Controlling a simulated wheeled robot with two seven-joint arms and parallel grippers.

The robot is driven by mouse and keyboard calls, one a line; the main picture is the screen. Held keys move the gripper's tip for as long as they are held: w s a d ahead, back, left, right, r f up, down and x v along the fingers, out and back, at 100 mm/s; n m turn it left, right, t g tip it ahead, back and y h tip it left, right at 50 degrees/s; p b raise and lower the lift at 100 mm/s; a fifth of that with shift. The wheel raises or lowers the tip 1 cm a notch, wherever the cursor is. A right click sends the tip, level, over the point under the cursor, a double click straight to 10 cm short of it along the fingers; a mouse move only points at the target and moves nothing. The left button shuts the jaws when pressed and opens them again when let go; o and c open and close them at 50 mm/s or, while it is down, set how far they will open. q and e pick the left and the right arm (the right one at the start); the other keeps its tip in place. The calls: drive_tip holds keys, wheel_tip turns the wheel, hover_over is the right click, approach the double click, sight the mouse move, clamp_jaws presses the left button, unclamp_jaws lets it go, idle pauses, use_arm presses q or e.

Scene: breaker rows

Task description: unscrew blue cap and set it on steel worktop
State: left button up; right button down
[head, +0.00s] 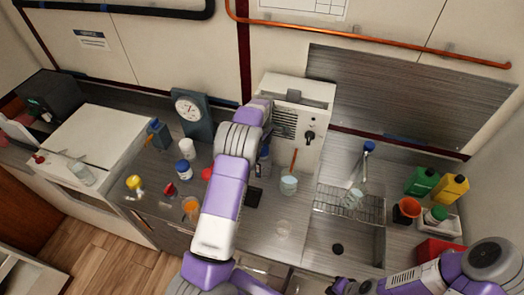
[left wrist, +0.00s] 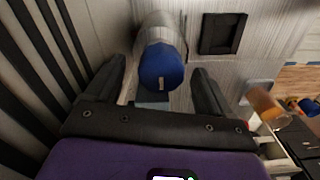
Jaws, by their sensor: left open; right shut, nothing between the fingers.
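The blue cap (left wrist: 161,68) sits on the end of a pale grey bottle (left wrist: 158,28) in the left wrist view. My left gripper (left wrist: 160,74) is open, with one finger on each side of the cap. Gaps show between the fingers and the cap. In the head view the bottle (head: 263,163) stands on the steel worktop (head: 232,218), partly hidden behind my left arm, and the left fingers are not clear there. My right gripper (head: 338,287) is shut and empty at the bottom edge, away from the bottle.
A black square tray (head: 254,197) lies near the bottle. A beaker (head: 288,185) and a white box-shaped device (head: 297,115) are to the right. A sink (head: 345,240) with a rack is further right.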

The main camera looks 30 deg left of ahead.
use_arm(q)
drive_tip(key=m, duration=0.3)
drive_tip(key=shift+w+d, duration=0.3)
drive_tip(key=shift+d, duration=0.05)
drive_tip(key=m, duration=0.3)
drive_tip(key=shift+b, duration=0.3)
drive_tip(key=m, duration=0.3)
drive_tip(key=shift+s+m, duration=0.1)
drive_tip(key=shift+m, duration=0.2)
drive_tip(key=shift+a+f, duration=0.1)
drive_tip(key=shift+s, duration=0.2)
drive_tip(key=c, duration=1.4)
drive_tip(key=shift+s+n, duration=0.1)
drive_tip(key=shift+n, duration=1.2)
